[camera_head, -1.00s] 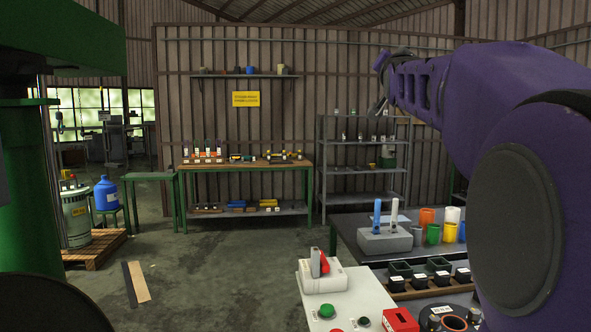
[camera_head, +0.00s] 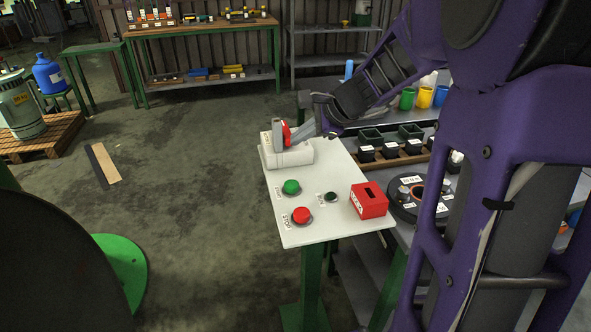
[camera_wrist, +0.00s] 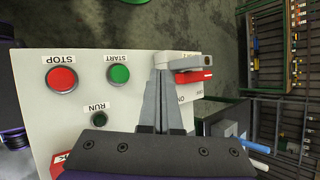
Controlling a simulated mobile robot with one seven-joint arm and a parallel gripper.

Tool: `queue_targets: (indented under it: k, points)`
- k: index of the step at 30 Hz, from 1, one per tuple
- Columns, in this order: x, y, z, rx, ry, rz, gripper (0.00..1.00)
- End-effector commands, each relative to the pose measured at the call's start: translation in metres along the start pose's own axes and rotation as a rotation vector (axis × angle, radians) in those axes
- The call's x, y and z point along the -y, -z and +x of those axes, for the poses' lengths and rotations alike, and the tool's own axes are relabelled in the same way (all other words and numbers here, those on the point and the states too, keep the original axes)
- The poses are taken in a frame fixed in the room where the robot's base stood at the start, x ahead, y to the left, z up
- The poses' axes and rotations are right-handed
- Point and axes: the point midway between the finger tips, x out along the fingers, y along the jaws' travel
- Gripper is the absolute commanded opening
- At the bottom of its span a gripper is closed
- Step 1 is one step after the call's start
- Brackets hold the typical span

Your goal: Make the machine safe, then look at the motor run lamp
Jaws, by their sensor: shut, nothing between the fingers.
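A white control desk (camera_head: 270,185) carries a light switch housing (camera_head: 290,154) with a grey upright part (camera_head: 278,133) and a red handle (camera_head: 287,133); the handle also shows in the wrist view (camera_wrist: 190,77). My gripper (camera_head: 299,136) is shut and empty, its tips (camera_wrist: 166,70) beside the red handle; contact cannot be told. The green START button (camera_wrist: 118,74) and red STOP button (camera_wrist: 61,79) are on the desk. The RUN lamp (camera_wrist: 99,119) is a small dark green dome that looks unlit; it also shows in the head view (camera_head: 331,197).
A red slotted box (camera_head: 369,200) stands at the desk's right edge. Behind it are a wooden rack of dark pots (camera_head: 390,152) and a round dark tray (camera_head: 404,212). My arm hides part of the bench at right. Open floor (camera_head: 200,170) lies left of the desk.

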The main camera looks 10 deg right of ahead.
Motion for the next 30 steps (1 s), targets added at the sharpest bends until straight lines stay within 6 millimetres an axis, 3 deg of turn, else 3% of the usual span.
queue_targets:
  k: [6, 19, 30]
  points:
    - [-0.011, -0.010, 0.004, 0.056, -0.019, 0.045, 0.00]
    - [-0.013, -0.007, 0.009, 0.053, -0.018, 0.042, 0.00]
    - [-0.037, 0.014, 0.040, 0.051, -0.017, 0.043, 0.00]
